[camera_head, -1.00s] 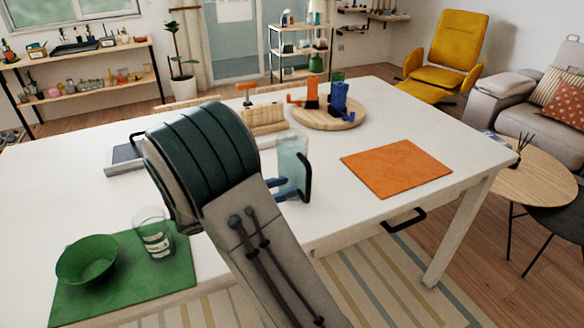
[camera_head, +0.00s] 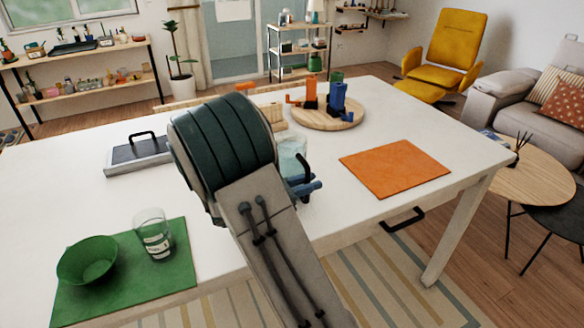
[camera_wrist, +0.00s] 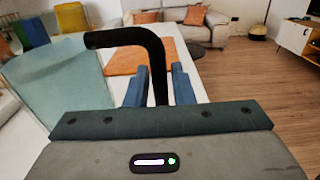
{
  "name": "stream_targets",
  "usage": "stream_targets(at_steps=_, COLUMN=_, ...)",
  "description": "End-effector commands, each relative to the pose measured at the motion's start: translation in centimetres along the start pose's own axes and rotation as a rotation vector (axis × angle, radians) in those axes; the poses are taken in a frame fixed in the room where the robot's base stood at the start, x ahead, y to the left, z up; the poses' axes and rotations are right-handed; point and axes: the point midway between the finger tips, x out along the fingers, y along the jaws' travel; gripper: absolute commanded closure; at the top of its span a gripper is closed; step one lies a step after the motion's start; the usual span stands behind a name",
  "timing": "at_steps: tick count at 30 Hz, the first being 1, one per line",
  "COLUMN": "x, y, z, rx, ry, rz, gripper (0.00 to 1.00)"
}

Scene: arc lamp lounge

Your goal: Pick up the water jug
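The water jug (camera_head: 291,152) is a pale blue, see-through vessel with a black handle, upright on the white table. My arm hides part of it in the head view. My gripper (camera_head: 312,184) is at the handle on the jug's right side. In the wrist view the jug's body (camera_wrist: 58,80) fills the left. The black handle (camera_wrist: 158,72) runs down between the two blue fingers of my gripper (camera_wrist: 160,80).
An orange mat (camera_head: 396,168) lies right of the jug. A round wooden board (camera_head: 320,121) with orange and blue items stands behind. A green mat (camera_head: 120,285) with a green bowl (camera_head: 87,260) and a glass (camera_head: 153,235) is front left. A dark tray (camera_head: 135,157) lies behind them.

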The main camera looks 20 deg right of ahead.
Motion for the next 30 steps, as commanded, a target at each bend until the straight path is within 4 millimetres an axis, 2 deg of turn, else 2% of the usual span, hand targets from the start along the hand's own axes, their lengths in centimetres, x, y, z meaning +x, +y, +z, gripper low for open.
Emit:
stream_targets(at_steps=1, x=-0.01, y=0.0, z=0.0, rx=0.0, ry=0.0, rz=0.0, gripper=0.93)
stream_targets(at_steps=2, x=-0.01, y=0.0, z=0.0, rx=0.0, ry=0.0, rz=0.0, gripper=1.0)
stream_targets(at_steps=30, x=-0.01, y=0.0, z=0.03, rx=0.001, ry=0.0, rz=-0.001, gripper=1.0)
